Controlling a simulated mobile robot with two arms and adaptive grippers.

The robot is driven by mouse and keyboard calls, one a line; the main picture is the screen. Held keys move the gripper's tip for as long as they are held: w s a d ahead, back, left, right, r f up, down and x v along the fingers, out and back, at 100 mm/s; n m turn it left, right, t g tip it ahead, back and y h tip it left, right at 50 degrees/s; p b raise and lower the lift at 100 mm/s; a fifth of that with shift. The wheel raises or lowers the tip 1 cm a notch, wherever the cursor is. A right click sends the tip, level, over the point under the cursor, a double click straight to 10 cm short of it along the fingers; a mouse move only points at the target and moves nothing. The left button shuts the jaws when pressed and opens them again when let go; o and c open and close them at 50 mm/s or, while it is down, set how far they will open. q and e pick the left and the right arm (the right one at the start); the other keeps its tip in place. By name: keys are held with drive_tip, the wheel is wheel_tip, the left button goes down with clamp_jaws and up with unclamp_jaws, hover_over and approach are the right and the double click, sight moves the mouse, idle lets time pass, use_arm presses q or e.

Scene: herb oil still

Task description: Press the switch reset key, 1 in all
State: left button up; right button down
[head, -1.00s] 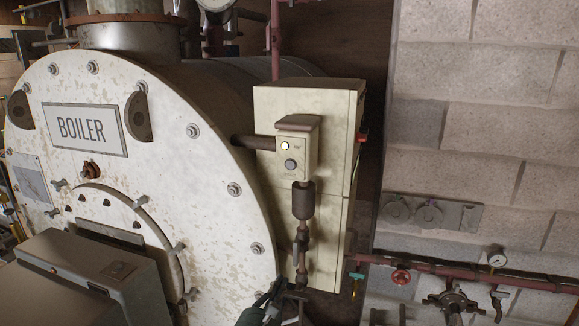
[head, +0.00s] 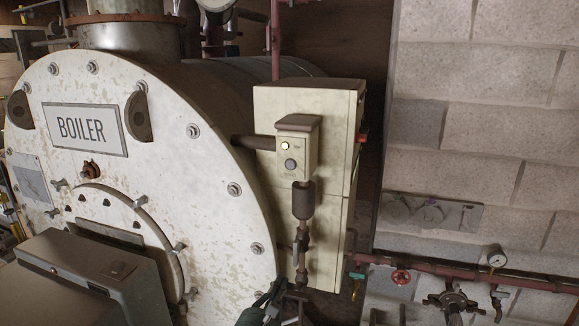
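A small cream switch box (head: 297,152) with a brown cap is mounted in front of a tall cream cabinet beside the boiler. Its face has a lit white lamp (head: 285,146) at the top and a round grey key (head: 291,164) below it. The small lettering there is too small to read. My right gripper (head: 279,287) shows at the bottom edge, below and left of the switch box and well apart from it. Its fingers are small and partly cut off, so I cannot tell whether they are open. My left gripper is not in view.
The large white boiler (head: 158,177) fills the left side. A grey box (head: 75,265) stands in front of it at bottom left. A dark vertical pipe (head: 303,205) hangs below the switch box.

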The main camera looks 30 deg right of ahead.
drive_tip(key=w+d+r+m+b, duration=0.1)
drive_tip(key=d+r+m, duration=0.1)
drive_tip(key=w+d+r+m+y+b, duration=0.1)
drive_tip(key=d+m, duration=0.2)
drive_tip(key=w+d+r+m+y+b, duration=0.1)
drive_tip(key=w+d+r+m+b, duration=0.1)
drive_tip(key=shift+d+r+m+t, duration=0.15)
drive_tip(key=shift+r+m+t, duration=0.15)
drive_tip(key=shift+r, duration=0.05)
wheel_tip(320, 180, up, 15)
drive_tip(key=a+m+t+y+b, duration=0.1)
drive_tip(key=m+t+y+b, duration=0.4)
drive_tip(key=m, duration=0.2)
drive_tip(key=s+a+r+t+y+b, duration=0.1)
drive_tip(key=s+a+r+t+y, duration=0.1)
drive_tip(key=a+r+y, duration=0.3)
wheel_tip(320, 180, up, 3)
drive_tip(key=shift+s+a+f+m, duration=0.1)
drive_tip(key=shift+s+a+m, duration=0.3)
drive_tip(key=shift+s+a, duration=0.4)
